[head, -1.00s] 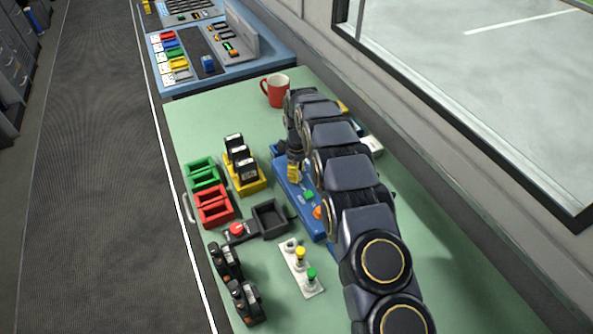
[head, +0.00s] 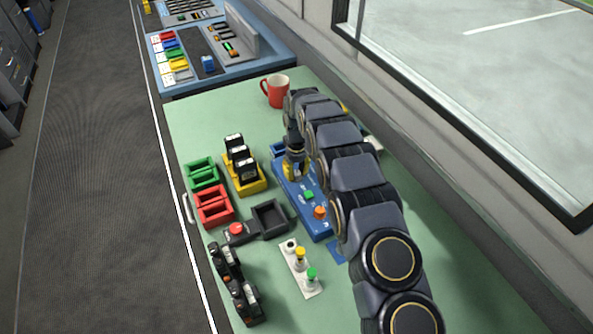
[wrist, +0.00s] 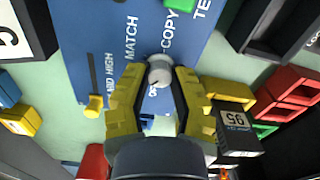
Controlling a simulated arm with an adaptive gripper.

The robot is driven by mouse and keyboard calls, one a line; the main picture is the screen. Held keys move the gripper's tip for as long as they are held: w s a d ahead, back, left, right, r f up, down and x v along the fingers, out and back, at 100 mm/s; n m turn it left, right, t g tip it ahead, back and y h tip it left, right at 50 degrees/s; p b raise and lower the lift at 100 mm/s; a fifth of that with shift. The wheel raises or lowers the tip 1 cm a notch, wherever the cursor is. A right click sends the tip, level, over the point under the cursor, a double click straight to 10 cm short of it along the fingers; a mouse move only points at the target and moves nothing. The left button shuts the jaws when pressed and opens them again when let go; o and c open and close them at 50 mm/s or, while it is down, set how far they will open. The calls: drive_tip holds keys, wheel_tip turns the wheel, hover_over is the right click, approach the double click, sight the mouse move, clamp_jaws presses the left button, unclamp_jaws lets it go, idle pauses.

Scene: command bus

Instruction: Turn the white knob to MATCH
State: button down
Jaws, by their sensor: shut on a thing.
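The white knob (wrist: 159,70) stands on the blue panel (wrist: 205,55), between the tips of my yellow-fingered gripper (wrist: 160,76) in the wrist view. My gripper is shut on the knob. The printed words MATCH, COPY, TEST and HARD HIGH show around the knob. MATCH lies up and left of it in that view, COPY up and right. I cannot tell which word the knob points to. In the head view my gripper (head: 295,168) is over the far part of the blue panel (head: 318,228), and the knob is hidden.
On the panel are a green button (head: 309,195) and an orange button (head: 320,212). Left of it stand a yellow holder (head: 250,186), red tray (head: 214,206), green tray (head: 202,173) and black tray (head: 270,218). A red mug (head: 275,91) stands behind. A white button strip (head: 300,268) is nearer.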

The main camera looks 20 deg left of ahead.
drive_tip(key=m, duration=0.4)
drive_tip(key=shift+f+m, duration=0.1)
drive_tip(key=shift+m, duration=0.2)
drive_tip(key=m, duration=0.3)
drive_tip(key=shift+m, duration=0.3)
drive_tip(key=m, duration=0.4)
drive_tip(key=shift+m, duration=1.8)
drive_tip(key=c, duration=0.8)
unclamp_jaws()
drive_tip(key=shift+r, duration=0.2)
